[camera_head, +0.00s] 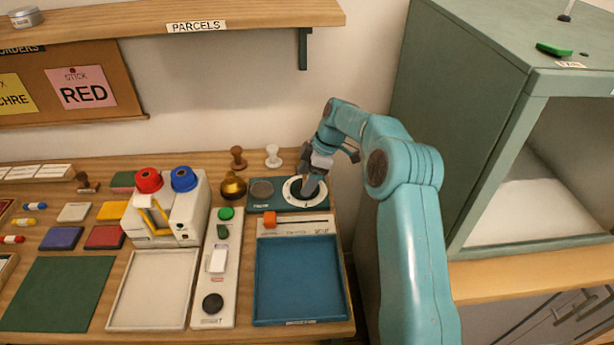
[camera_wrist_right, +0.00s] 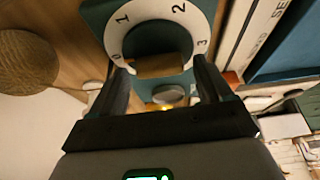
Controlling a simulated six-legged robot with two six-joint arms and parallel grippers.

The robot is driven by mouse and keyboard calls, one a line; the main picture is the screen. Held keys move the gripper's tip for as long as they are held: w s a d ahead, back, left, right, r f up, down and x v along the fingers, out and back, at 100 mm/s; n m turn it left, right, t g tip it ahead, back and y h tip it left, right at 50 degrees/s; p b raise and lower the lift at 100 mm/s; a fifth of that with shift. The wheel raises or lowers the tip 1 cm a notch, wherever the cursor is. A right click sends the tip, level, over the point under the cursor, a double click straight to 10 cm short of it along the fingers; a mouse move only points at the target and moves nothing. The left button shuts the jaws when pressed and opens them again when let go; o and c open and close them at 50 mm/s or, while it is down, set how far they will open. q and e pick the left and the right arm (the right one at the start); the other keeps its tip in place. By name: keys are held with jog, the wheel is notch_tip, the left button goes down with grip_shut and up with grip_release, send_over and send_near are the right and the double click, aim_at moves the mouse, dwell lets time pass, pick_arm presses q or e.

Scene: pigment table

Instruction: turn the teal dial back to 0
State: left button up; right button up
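The teal dial unit (camera_head: 262,205) sits at the back right of the table. Its white number ring (camera_head: 290,203) surrounds a black knob, and my right gripper (camera_head: 308,190) is over it from above. In the right wrist view the ring (camera_wrist_right: 201,22) shows 1, 2 and 3, with another mark partly hidden by the left finger. The dark knob (camera_wrist_right: 155,38) has a tan-faced bar (camera_wrist_right: 160,66). My right gripper's fingers (camera_wrist_right: 160,72) stand apart on either side of the bar, with small gaps visible. Which number the knob points to cannot be told. My left gripper is not in view.
A blue tray (camera_head: 298,237) and an orange slider (camera_head: 270,219) lie in front of the dial. A green cabinet (camera_head: 470,120) stands right of my arm.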

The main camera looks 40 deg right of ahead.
jog(key=p+v, duration=0.2)
jog(key=v, duration=1.4)
jog(key=shift+s+d+r, duration=0.1)
